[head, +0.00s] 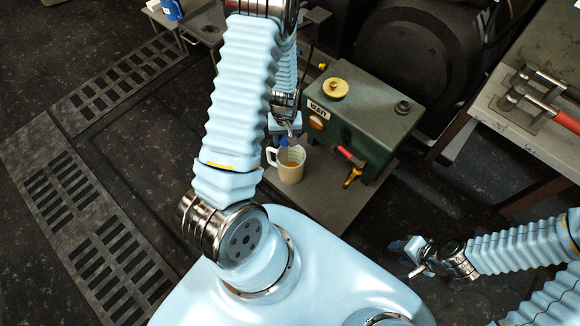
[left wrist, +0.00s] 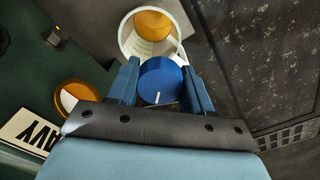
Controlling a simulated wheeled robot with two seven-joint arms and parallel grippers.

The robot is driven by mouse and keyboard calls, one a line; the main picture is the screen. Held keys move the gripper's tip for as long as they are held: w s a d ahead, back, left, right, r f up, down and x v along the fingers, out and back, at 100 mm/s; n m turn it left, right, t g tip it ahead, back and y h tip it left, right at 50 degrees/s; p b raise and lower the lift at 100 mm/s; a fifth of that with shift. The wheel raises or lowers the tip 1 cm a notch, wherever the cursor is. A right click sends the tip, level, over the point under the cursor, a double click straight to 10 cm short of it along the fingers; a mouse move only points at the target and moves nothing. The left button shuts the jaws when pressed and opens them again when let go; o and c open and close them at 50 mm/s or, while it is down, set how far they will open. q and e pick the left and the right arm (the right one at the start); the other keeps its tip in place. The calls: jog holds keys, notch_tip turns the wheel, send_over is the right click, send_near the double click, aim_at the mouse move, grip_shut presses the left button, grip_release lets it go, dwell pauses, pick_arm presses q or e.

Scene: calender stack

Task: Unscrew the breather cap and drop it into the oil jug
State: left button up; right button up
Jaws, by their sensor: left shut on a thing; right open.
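A blue breather cap (left wrist: 160,82) with a white line on it sits between the two fingers of my left gripper (left wrist: 158,68), which is shut on it. In the head view my left gripper (head: 289,130) is just above the oil jug (head: 290,172). The cap is hard to make out there. The jug is white with amber oil inside. In the left wrist view the jug (left wrist: 126,42) is beyond the fingertips, its mouth partly hidden by the cap. My right gripper (head: 418,268) is open and empty at the lower right, far from the jug.
A green gearbox (head: 370,110) stands right of the jug, with a yellow cap (head: 335,88), a dark round fitting (head: 403,106), an amber sight glass (head: 317,121) and a red-handled valve (head: 350,155). A workbench (head: 530,120) with tools is at the right. Floor grates lie left.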

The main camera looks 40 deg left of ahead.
pick_arm(q)
notch_tip(320, 180, down, 4)
jog(key=b, duration=0.2)
jog(key=shift+b, duration=0.35)
jog(key=shift+f+b, duration=0.4)
jog(key=shift+f, duration=0.1)
jog(key=o, duration=1.1)
jog(key=shift+o, duration=0.2)
jog(key=shift+r, duration=0.1)
notch_tip(320, 180, up, 14)
jog(key=p, duration=0.3)
jog(key=shift+f, duration=0.2)
